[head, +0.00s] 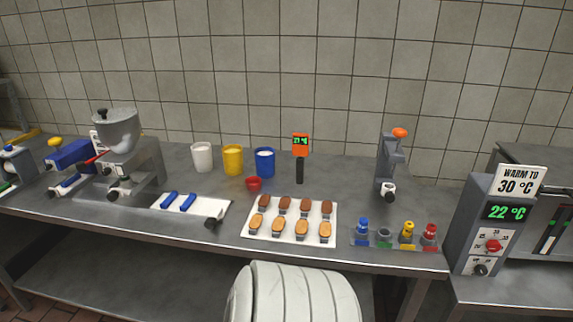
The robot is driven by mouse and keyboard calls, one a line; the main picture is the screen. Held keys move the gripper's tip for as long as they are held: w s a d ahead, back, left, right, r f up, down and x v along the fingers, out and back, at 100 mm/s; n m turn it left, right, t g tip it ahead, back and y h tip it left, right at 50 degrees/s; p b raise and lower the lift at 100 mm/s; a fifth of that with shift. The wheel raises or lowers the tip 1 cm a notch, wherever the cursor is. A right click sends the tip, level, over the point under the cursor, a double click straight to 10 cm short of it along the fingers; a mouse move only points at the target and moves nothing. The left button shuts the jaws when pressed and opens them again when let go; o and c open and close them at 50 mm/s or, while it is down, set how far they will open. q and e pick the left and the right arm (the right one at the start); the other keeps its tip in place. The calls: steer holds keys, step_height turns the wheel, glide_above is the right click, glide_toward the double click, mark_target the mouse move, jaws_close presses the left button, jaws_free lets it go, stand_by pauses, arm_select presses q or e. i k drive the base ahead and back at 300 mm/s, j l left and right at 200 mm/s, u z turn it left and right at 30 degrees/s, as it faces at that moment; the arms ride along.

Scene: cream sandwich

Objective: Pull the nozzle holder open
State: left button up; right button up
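A grey upright stand (391,160) with an orange knob on top stands at the right of the steel table. A small white and black round part (388,189) sits low on its front. This stand may be the nozzle holder, but I cannot tell for sure, nor whether it is open. In front of it, a row of small nozzle-like pieces stands on coloured marks: blue (362,228), grey on green (384,237), yellow (407,233) and red (429,236). Neither of my grippers shows in the head view.
A white tray (245,233) with several brown and tan pieces lies mid-table. A hopper machine (118,140) is at left. A warmer box (490,225) reading 22 °C is at right.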

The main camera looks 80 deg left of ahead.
mark_target(136, 177)
steer(key=u, duration=3.85)
